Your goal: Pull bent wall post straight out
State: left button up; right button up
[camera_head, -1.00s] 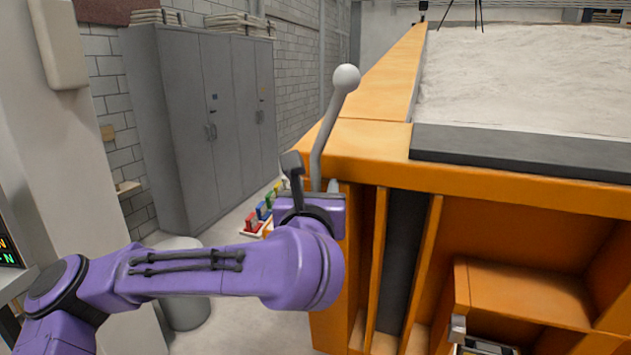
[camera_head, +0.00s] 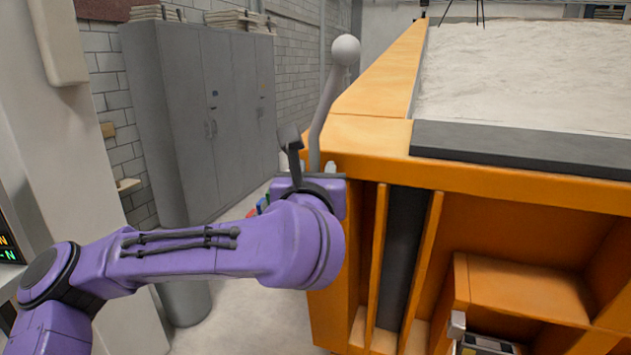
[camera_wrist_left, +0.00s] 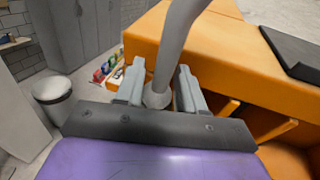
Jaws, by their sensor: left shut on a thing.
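The bent wall post (camera_head: 324,105) is a grey rod with a kink and a pale ball on top. It leans to the right and stands at the left corner of the orange sandbed frame (camera_head: 370,130). My left gripper (camera_head: 312,174) is at its lower part, beside the frame's left edge. In the left wrist view the post (camera_wrist_left: 178,40) rises between the two fingers of my left gripper (camera_wrist_left: 160,85), which is shut on it. A rounded lower end shows between the fingers. Whether it still touches a socket is hidden. My right gripper is not in view.
Grey cabinets (camera_head: 190,125) stand at the back left. A grey bin (camera_wrist_left: 52,95) and small coloured items (camera_wrist_left: 106,68) are on the floor to the left. A dark strip (camera_head: 520,155) borders the sand (camera_head: 520,80). The space above the post is clear.

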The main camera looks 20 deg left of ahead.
aim_at(310, 140)
pick_arm(q)
jog(key=shift+r, duration=0.25)
jog(key=shift+s+r, duration=0.15)
jog(key=shift+r, duration=0.55)
jog(key=shift+s+r, duration=0.15)
jog(key=shift+r, duration=0.5)
jog(key=shift+s+r, duration=0.15)
jog(key=shift+r, duration=0.6)
jog(key=shift+s+r, duration=0.1)
jog(key=shift+r, duration=0.65)
jog(key=shift+s, duration=0.1)
jog(key=shift+s+f+b, duration=0.1)
jog(key=shift+s+b, duration=0.15)
jog(key=shift+b, duration=0.05)
jog(key=a+b+v, duration=0.1)
jog(key=b+v, duration=0.2)
jog(key=v, duration=0.4)
jog(key=shift+s+a, duration=0.3)
jog(key=shift+a, duration=0.15)
